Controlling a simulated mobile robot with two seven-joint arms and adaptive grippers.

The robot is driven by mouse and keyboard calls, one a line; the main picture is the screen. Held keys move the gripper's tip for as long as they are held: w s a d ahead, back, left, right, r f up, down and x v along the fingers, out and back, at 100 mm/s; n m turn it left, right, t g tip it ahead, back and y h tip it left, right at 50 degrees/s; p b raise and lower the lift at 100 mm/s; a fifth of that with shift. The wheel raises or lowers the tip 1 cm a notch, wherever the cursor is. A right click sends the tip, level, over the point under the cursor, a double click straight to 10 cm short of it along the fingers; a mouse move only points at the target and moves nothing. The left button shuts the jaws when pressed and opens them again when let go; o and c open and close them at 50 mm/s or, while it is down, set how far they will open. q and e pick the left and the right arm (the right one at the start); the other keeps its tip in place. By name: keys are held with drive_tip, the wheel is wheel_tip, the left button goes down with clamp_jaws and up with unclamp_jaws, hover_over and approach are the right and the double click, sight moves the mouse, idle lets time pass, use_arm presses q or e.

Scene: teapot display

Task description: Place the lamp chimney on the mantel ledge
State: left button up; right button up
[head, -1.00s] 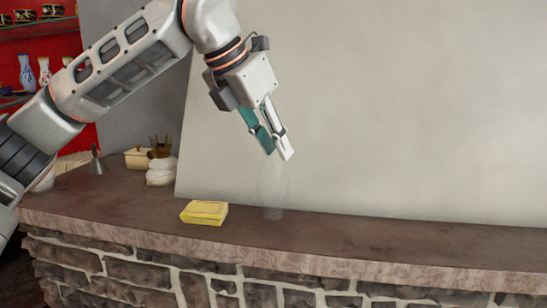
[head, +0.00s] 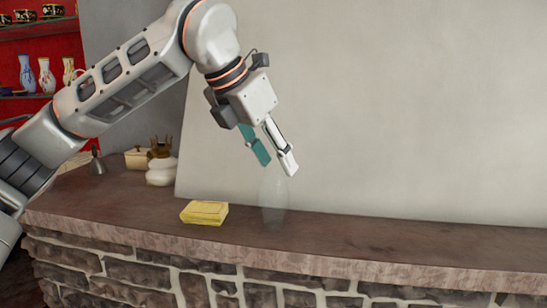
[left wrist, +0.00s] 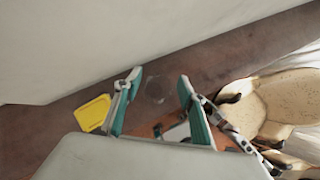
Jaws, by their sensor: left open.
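The lamp chimney (head: 273,203) is a faint, clear glass shape. It stands upright on the brown mantel ledge (head: 380,236), just right of a yellow block. My left gripper (head: 277,167) points down just above the chimney's top, with its fingers apart. In the left wrist view the chimney shows as a faint round outline (left wrist: 157,90) between the open fingers (left wrist: 160,76). The clear glass makes it hard to tell whether a finger touches it. My right gripper is not in view.
The yellow block (head: 204,212) lies close to the chimney's left. A white jar (head: 161,172), a cream box (head: 137,158) and a grey cone (head: 97,162) stand at the ledge's left end. The pale wall (head: 400,110) rises behind. The ledge to the right is clear.

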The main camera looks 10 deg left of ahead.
use_arm(q)
drive_tip(key=v, duration=1.2)
drive_tip(key=shift+r, duration=0.1)
